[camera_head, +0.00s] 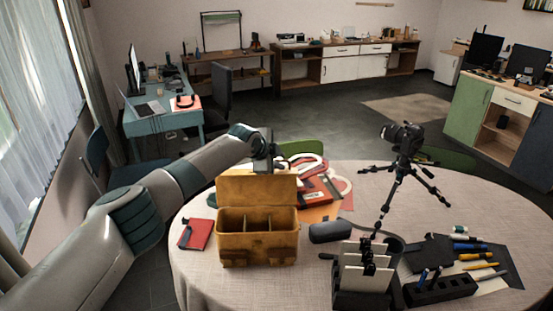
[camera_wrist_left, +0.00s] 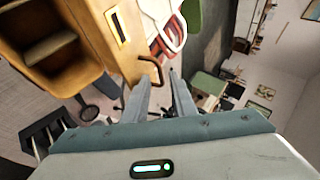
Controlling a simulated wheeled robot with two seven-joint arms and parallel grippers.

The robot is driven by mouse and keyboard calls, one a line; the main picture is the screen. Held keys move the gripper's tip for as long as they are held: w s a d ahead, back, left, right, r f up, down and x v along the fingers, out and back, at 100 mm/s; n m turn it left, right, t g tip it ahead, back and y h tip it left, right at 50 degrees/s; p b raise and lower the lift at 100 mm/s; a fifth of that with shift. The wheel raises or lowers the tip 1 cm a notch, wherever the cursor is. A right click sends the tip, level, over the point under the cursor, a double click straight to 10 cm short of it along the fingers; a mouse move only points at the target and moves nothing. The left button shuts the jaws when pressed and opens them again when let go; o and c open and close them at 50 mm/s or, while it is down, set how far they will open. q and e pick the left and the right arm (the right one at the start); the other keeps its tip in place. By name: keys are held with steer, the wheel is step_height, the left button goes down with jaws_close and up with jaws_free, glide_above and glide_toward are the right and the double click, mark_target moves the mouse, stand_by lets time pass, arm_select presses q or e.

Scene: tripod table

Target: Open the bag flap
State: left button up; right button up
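The tan leather bag (camera_head: 258,249) stands on the round table, and its divided inside shows. Its flap (camera_head: 250,187) is raised about upright at the back of the opening. In the left wrist view the bag's body (camera_wrist_left: 50,75) is at upper left, with the flap (camera_wrist_left: 120,40) beside it and a curved brown handle (camera_wrist_left: 151,66) near my fingertips. My left gripper (camera_head: 265,168) is at the flap's top right; its tips are partly hidden behind the flap. In the wrist view its fingers (camera_wrist_left: 160,80) are apart, with nothing clearly held between them. My right gripper is not in view.
Red and white items (camera_head: 318,180) lie right of the bag and a red notebook (camera_head: 195,234) lies left. A dark case (camera_head: 330,231), a camera on a tripod (camera_head: 402,140), a card holder (camera_head: 363,285) and pens (camera_head: 478,256) fill the table's right side.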

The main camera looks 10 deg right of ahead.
arm_select(q)
steer(key=shift+a, duration=0.1)
steer(key=shift+b+v, duration=0.3)
steer(key=shift+v, duration=1.1)
steer(key=b+v, duration=0.4)
steer(key=v, duration=1)
steer(key=shift+s+r, duration=0.2)
steer(key=shift+s, duration=0.05)
